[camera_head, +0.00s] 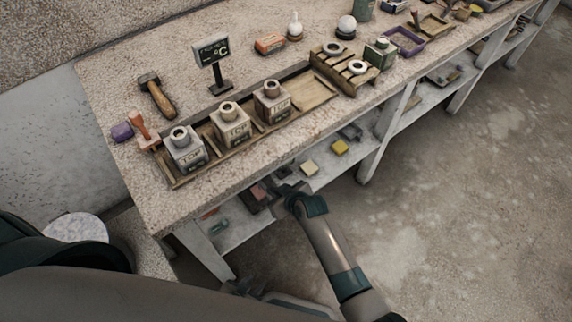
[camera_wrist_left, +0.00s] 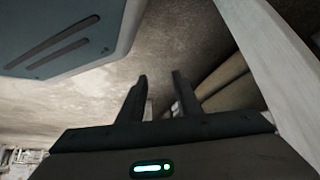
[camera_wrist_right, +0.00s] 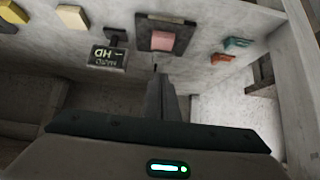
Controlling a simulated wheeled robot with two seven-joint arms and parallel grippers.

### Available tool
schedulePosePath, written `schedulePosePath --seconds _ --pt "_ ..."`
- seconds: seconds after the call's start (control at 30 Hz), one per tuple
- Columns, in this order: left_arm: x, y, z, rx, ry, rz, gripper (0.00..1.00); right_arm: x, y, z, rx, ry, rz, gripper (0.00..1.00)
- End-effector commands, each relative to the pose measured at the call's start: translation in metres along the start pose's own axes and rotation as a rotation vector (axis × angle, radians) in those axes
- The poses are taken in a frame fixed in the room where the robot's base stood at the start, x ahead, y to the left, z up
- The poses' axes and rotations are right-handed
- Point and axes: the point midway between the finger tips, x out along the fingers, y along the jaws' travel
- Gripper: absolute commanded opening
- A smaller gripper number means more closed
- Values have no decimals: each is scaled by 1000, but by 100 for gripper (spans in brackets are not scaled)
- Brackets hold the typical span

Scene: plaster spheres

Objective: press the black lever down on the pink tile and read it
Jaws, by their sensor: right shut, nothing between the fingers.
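The pink tile (camera_wrist_right: 162,40) sits on a dark device (camera_wrist_right: 187,32) on the lower shelf, at the top of the right wrist view. A darker bar crosses the device behind the tile; I cannot tell whether it is the black lever. A small black display (camera_wrist_right: 108,57) stands beside it, upside down in this view, with "HD" and a dash but no number I can read. My right gripper (camera_wrist_right: 157,72) is shut and empty, its tips just in front of the device. In the head view the device (camera_head: 258,197) is small. My left gripper (camera_wrist_left: 160,78) is open and empty, away from the shelf.
Yellow blocks (camera_head: 340,147) lie farther along the shelf. Green and orange pieces (camera_wrist_right: 222,59) lie on the device's other side. The countertop (camera_head: 110,85) above holds labelled bottles (camera_head: 232,122), a hammer (camera_head: 157,97) and a °C display (camera_head: 212,55). A white table leg (camera_wrist_left: 270,70) is close to my left gripper.

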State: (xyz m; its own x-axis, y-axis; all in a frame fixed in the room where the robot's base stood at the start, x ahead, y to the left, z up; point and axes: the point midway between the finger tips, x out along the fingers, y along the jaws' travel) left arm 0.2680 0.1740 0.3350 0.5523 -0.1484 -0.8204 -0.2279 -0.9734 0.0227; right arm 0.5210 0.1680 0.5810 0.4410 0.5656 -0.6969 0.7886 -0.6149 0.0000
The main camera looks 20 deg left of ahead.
Motion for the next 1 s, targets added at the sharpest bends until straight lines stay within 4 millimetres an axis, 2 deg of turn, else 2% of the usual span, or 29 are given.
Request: schedulePosePath --seconds 0.33,1.0 --pt "-5 -4 14 1 -40 -5 31 -4 0 -5 0 0 0 0" --pt "-16 -10 58 2 -143 -12 31 -11 0 -11 0 0 0 0"
